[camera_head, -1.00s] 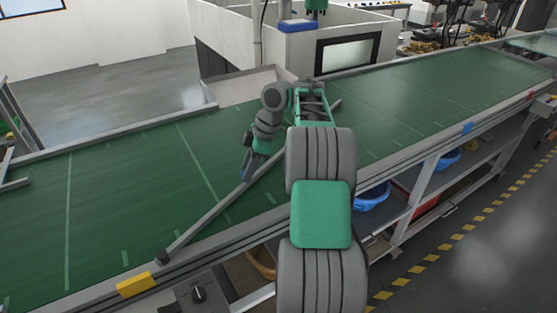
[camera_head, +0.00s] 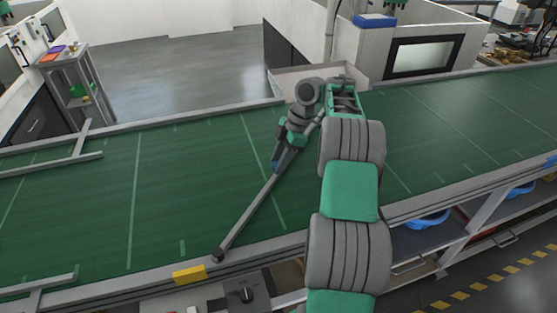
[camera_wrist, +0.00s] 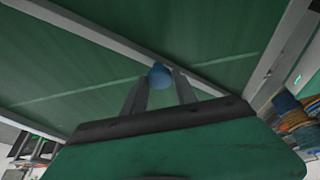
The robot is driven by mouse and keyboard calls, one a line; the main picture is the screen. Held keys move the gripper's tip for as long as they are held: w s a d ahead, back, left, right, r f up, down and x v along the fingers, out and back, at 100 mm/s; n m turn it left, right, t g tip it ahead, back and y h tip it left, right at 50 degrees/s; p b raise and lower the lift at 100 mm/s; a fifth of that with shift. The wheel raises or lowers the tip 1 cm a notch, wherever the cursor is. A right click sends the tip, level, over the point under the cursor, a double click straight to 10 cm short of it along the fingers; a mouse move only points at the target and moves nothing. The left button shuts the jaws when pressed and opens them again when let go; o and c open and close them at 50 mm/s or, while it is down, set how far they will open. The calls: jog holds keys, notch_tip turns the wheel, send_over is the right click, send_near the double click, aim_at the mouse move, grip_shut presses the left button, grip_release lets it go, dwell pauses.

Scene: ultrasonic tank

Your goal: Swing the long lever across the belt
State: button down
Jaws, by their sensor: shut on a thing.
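The long lever (camera_head: 246,216) is a thin grey bar lying slantwise over the green belt (camera_head: 100,205). Its dark pivot end (camera_head: 217,256) sits at the near rail, beside a yellow block. From there it runs up and right to my gripper (camera_head: 277,165), and its far part is partly hidden behind my arm. In the wrist view, the two fingers of my gripper (camera_wrist: 160,88) are closed around a round blue knob (camera_wrist: 160,75) at the lever. The grey lever (camera_wrist: 95,38) runs diagonally past the fingertips there, above the belt.
The yellow block (camera_head: 188,273) and a control box with a dark knob (camera_head: 246,294) are at the near rail. Fixed grey bars (camera_head: 55,165) reach over the belt at left. A chute (camera_head: 290,80) adjoins the far rail. The belt around the lever is clear.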

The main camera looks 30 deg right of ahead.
jog(key=shift+w+a+r, duration=0.1)
jog(key=shift+w+a, duration=0.05)
jog(key=shift+w, duration=0.05)
jog(key=c, duration=1.3)
grip_release()
jog(key=shift+c, duration=0.2)
jog(key=shift+o, duration=0.8)
jog(key=shift+w+a, duration=0.15)
jog(key=shift+o, duration=0.9)
jog(key=shift+d, duration=0.2)
jog(key=p+v, duration=0.5)
jog(key=v, duration=0.2)
jog(key=shift+r+p, duration=0.3)
jog(key=shift+d, duration=0.15)
